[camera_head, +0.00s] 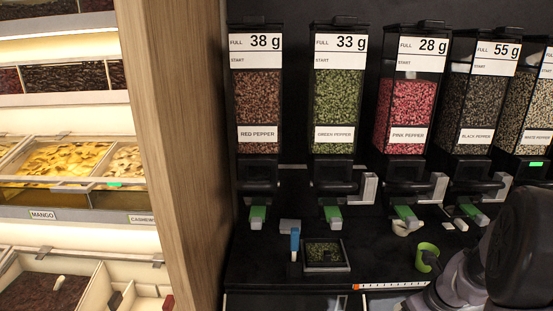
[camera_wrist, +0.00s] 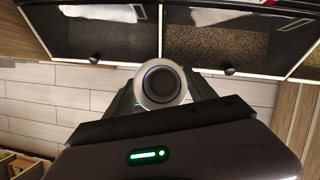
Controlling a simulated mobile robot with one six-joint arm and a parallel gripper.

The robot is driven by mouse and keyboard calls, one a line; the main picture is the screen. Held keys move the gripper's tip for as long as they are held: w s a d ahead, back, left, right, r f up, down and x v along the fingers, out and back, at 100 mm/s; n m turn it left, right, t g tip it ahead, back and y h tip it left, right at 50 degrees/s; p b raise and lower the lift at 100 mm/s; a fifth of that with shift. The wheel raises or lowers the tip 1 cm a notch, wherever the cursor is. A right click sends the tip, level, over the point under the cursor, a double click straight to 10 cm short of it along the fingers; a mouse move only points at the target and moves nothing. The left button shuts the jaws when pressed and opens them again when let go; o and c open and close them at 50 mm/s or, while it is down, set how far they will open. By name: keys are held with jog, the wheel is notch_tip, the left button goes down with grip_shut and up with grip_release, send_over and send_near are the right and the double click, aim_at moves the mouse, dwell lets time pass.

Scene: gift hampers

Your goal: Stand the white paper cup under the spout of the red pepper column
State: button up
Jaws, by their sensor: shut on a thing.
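The red pepper column (camera_head: 258,98) is the leftmost dispenser, labelled RED PEPPER and 38 g. Its green-tipped spout (camera_head: 257,217) hangs over bare black shelf. In the wrist view, my gripper (camera_wrist: 162,92) is shut on a round white thing with a blue ring and grey middle, which looks like the white paper cup (camera_wrist: 144,94) seen end-on. Floor tiles show behind it, so it is away from the dispenser shelf. The head view shows my arm at the lower right, but not the gripper or the cup.
Green, pink, black and white pepper columns stand to the right. On the black shelf are a blue-and-grey object (camera_head: 294,243), a black tray of green grains (camera_head: 348,266) and a green cup (camera_head: 428,252). A wooden panel (camera_head: 178,130) bounds the left side.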

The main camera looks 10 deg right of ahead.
jog(key=w+a+n+g+y, duration=0.2)
jog(key=w+a+n+g, duration=0.15)
jog(key=a+n, duration=1)
jog(key=w+a+n+g+y, duration=0.1)
jog(key=w+a+n+g, duration=0.25)
jog(key=a+n, duration=1)
jog(key=s+f+n+h, duration=0.1)
jog(key=n, duration=0.1)
jog(key=s+n+g+h, duration=0.1)
jog(key=n, duration=0.2)
jog(key=s+a+f+n+h, duration=0.1)
jog(key=s+n, duration=0.1)
jog(key=n, duration=0.1)
jog(key=shift+a+f+g, duration=0.1)
jog(key=shift+f+g, duration=0.25)
jog(key=shift+g, duration=0.05)
